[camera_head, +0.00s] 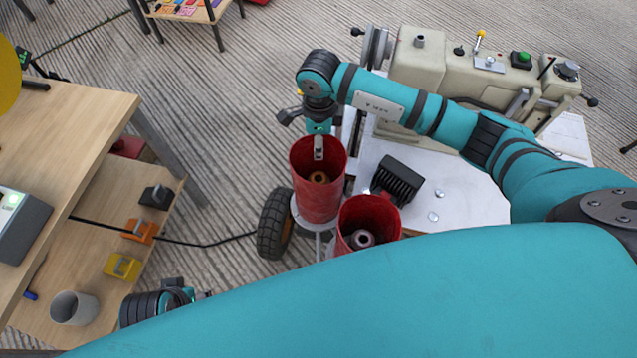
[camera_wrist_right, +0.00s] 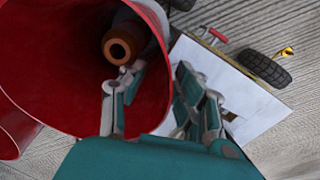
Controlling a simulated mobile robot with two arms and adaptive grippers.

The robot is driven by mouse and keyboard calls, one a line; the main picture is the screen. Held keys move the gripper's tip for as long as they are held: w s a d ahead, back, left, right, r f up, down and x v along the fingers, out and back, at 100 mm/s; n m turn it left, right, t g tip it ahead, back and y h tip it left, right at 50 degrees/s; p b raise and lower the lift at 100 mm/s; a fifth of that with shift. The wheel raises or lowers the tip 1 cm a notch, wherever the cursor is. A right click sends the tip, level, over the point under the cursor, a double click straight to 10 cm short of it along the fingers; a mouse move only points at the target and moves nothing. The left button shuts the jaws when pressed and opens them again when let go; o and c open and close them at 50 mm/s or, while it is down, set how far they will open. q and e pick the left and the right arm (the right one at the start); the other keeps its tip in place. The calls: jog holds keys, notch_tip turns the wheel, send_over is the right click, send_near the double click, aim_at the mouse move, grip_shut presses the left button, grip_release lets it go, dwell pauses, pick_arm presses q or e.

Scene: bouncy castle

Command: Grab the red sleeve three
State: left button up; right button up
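Two red sleeves stand open-end up on the cart; I see no number on either. One red sleeve (camera_head: 318,200) is at the left and the other red sleeve (camera_head: 370,215) is nearer, to its right. My right gripper (camera_head: 319,140) is at the rim of the left one. In the right wrist view its fingers (camera_wrist_right: 158,92) are apart, one inside the red sleeve (camera_wrist_right: 60,60) and one outside its wall. Contact with the wall is unclear. My left gripper (camera_head: 203,295) is low at the left, away from the sleeves; its fingers are too small to read.
A brown hollow core (camera_wrist_right: 118,48) stands inside the gripped-side sleeve. A black ribbed block (camera_head: 398,180) lies on the white cart top (camera_head: 465,200), with a beige machine (camera_head: 440,70) behind. A wooden shelf table (camera_head: 75,110) stands left, with a grey cup (camera_head: 75,308) on its lower shelf.

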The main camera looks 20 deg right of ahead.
jog(key=shift+d+f, duration=0.1)
jog(key=shift+f, duration=0.45)
grip_shut()
